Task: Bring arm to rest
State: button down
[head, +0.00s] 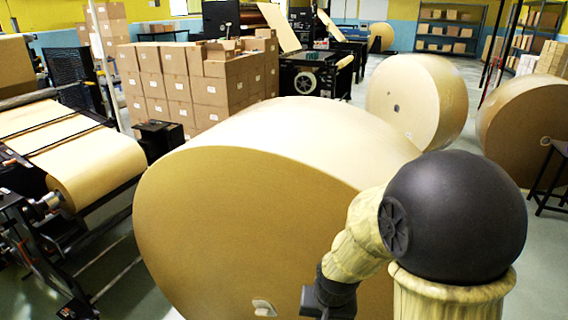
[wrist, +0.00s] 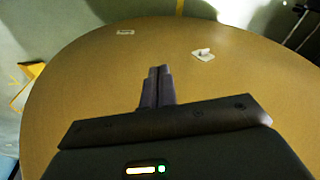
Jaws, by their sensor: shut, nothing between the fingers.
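My gripper (wrist: 158,72) shows in the wrist view, with its two fingers pressed together and nothing between them. It points over the flat brown end face of a large kraft paper roll (wrist: 90,80). I cannot tell how far the fingertips are from the face. The same kraft roll (head: 240,215) fills the middle of the head view. My arm stands at the right there, bent down toward the face, and my gripper is cut off by the bottom edge. A small white piece (wrist: 203,55) sits on the face, and it also shows in the head view (head: 264,308).
A second small pale mark (wrist: 125,32) is on the face. Two more large rolls (head: 416,98) (head: 520,125) stand behind at the right. Stacked cartons (head: 190,85) stand behind the roll. A machine with a paper web (head: 95,165) is at the left. A dark stool (head: 552,180) stands at the right edge.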

jog(key=s+d+r+n+p, duration=0.1)
jog(key=s+d+r, duration=0.3)
jog(key=d+r, duration=0.2)
jog(key=shift+s+d+r+h, duration=0.2)
jog(key=shift+s+d+h, duration=0.1)
jog(key=shift+d, duration=0.1)
jog(key=shift+w, duration=0.1)
dwell(0.6)
